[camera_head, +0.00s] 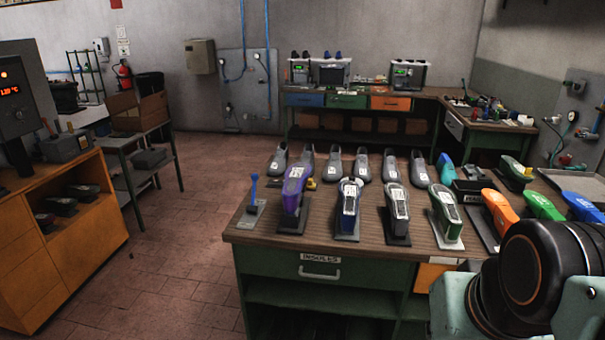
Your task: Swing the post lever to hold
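A small upright lever with a blue handle (254,188) stands on a flat grey base plate (249,216) at the left front corner of the bench (330,235). It looks like the post lever, and it stands close to upright. Any marking for its hold position is too small to read. Only a dark, rounded part of my arm with pale teal pieces shows at the lower right. My gripper is not in view, so its fingers cannot be seen. Nothing of my arm is near the lever.
A purple shoe form (295,191) stands just right of the lever. Several grey, green and orange forms line the bench. A drawer labelled INSOLES (320,267) is in its front. Floor left of the bench is clear, up to an orange cabinet (65,243).

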